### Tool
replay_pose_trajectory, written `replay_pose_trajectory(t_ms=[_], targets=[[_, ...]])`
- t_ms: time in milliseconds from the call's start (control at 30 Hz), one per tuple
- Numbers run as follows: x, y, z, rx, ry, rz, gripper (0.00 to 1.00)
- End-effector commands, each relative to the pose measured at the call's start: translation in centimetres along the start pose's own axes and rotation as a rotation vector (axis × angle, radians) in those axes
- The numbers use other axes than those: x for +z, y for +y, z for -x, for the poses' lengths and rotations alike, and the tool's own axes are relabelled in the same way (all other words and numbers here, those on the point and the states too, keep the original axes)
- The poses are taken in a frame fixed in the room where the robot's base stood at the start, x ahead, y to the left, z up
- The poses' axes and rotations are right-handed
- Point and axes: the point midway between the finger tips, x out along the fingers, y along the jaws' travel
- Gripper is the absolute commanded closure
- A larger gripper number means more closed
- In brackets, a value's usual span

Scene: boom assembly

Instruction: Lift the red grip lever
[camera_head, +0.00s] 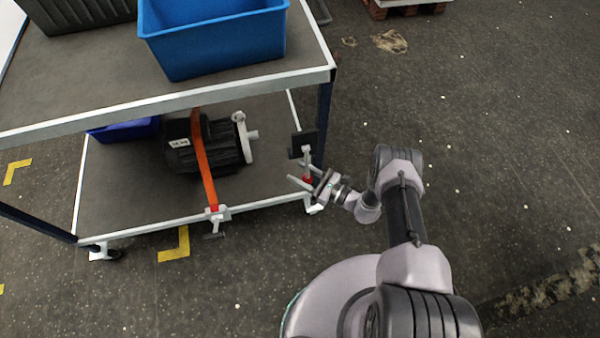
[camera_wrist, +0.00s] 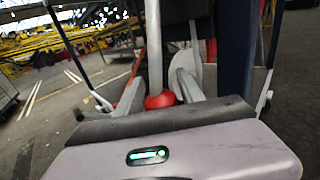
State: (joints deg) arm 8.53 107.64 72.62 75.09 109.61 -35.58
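The red grip lever shows as a small red piece (camera_head: 308,181) at the lower shelf's front right corner, at the foot of a short grey post (camera_head: 307,160). In the wrist view the red piece (camera_wrist: 160,99) lies low between my fingers, below the pale post (camera_wrist: 153,45). My gripper (camera_head: 297,172) is open, with its fingers on either side of the post. The wrist view shows my gripper (camera_wrist: 160,85) with its two grey fingers apart. I cannot tell whether either finger touches the red piece, and its shape is partly hidden.
The trolley has an upper shelf (camera_head: 95,75) with a blue bin (camera_head: 215,40). A black motor (camera_head: 200,150) under an orange strap (camera_head: 204,165) lies on the lower shelf (camera_head: 130,205). A dark trolley leg (camera_head: 323,120) stands close by my gripper. The floor at right is clear.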

Motion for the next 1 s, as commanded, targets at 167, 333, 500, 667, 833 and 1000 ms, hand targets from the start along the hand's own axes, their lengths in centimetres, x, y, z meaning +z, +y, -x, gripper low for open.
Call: replay_pose_trajectory(t_ms=[167, 333, 500, 667, 833, 1000], targets=[[-0.01, 0.00, 0.02, 0.000, 0.000, 0.000, 0.92], [-0.02, 0.00, 0.03, 0.000, 0.000, 0.000, 1.00], [-0.02, 0.00, 0.04, 0.000, 0.000, 0.000, 1.00], [-0.03, 0.01, 0.05, 0.000, 0.000, 0.000, 1.00], [-0.04, 0.01, 0.05, 0.000, 0.000, 0.000, 1.00], [-0.04, 0.01, 0.05, 0.000, 0.000, 0.000, 1.00]])
